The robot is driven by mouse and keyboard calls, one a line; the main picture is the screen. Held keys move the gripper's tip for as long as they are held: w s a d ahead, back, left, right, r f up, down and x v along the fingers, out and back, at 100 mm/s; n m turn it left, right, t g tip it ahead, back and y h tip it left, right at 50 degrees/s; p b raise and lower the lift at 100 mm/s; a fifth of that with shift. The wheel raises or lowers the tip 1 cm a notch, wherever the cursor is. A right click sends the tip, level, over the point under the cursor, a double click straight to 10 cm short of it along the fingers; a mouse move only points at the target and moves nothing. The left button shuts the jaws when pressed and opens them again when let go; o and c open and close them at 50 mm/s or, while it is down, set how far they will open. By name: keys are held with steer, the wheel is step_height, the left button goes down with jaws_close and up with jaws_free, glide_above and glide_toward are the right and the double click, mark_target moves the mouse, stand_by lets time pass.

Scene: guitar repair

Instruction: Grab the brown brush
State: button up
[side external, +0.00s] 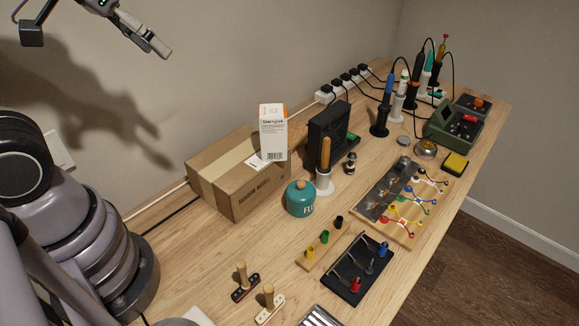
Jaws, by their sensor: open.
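The brown brush (245,286) stands on the wooden table near the front left edge in the side external view. It has a dark brown base and a light wooden handle pointing up. A similar brush with a cream base (270,307) stands just right of it, a little nearer the camera. My gripper (92,38) is at the top left, high above the table and far from the brown brush. Its fingers are spread wide with nothing between them. The upper part of my gripper is cut off by the frame edge.
A cardboard box (225,190) stands behind the brushes. A teal pot (300,199) stands beside it. A wooden strip with coloured knobs (318,252) and a black tray (345,268) lie to the right. A striped metallic item (320,316) is at the bottom edge. Bare table (225,245) lies behind the brushes.

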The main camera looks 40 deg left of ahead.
steer(key=w+d+f+n+t, duration=0.1)
steer(key=w+d+f, duration=0.35)
steer(key=w, duration=0.25)
steer(key=w+d+f+t, duration=0.1)
steer(key=w+d+f, duration=0.3)
steer(key=w+f, duration=0.15)
steer(key=t, duration=0.3)
glide_toward(324, 142)
step_height(324, 142, up, 4)
steer(key=s, duration=0.2)
step_height(324, 142, down, 6)
steer(key=s+d+m+t+y, duration=0.1)
steer(key=s+t, duration=0.1)
steer(key=t, duration=0.1)
steer(key=x, duration=1.3)
steer(key=shift+w+a+r, duration=0.1)
steer(key=shift+w+r, duration=0.15)
steer(key=shift+w, duration=0.2)
jaws_close()
